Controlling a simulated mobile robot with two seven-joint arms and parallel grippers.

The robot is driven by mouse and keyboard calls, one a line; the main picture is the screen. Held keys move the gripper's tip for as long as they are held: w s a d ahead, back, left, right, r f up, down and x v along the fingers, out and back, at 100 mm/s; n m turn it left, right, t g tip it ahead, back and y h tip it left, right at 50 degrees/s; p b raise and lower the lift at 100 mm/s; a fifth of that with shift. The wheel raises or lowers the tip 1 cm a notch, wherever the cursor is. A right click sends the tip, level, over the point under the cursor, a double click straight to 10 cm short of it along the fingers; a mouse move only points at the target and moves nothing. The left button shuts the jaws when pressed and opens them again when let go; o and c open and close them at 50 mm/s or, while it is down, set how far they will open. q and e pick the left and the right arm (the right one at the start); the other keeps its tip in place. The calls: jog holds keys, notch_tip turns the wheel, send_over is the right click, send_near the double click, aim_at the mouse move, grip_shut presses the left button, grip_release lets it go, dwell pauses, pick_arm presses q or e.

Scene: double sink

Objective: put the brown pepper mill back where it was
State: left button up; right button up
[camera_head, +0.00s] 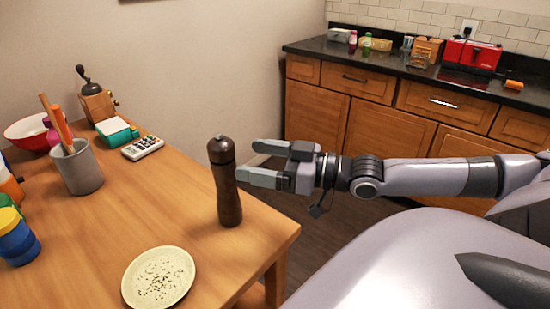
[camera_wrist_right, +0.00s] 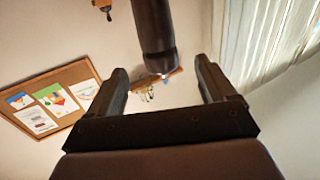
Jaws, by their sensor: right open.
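The brown pepper mill (camera_head: 226,183) stands upright on the wooden table near its right edge. My right gripper (camera_head: 245,163) comes in from the right, level with the upper part of the mill. Its fingers are open and apart, with the tips close to the mill's right side. In the right wrist view the mill (camera_wrist_right: 153,35) shows between and beyond the two open fingers (camera_wrist_right: 160,82). I cannot tell whether a fingertip touches it. My left gripper is not in view.
A speckled plate (camera_head: 158,278) lies in front of the mill. A grey utensil cup (camera_head: 78,168), a calculator (camera_head: 143,148), a coffee grinder (camera_head: 97,104) and a red bowl (camera_head: 30,132) stand further left and back. The table (camera_head: 185,215) is clear just left of the mill.

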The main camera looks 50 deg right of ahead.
jog(key=shift+p+v, duration=0.85)
jog(key=shift+v, duration=0.55)
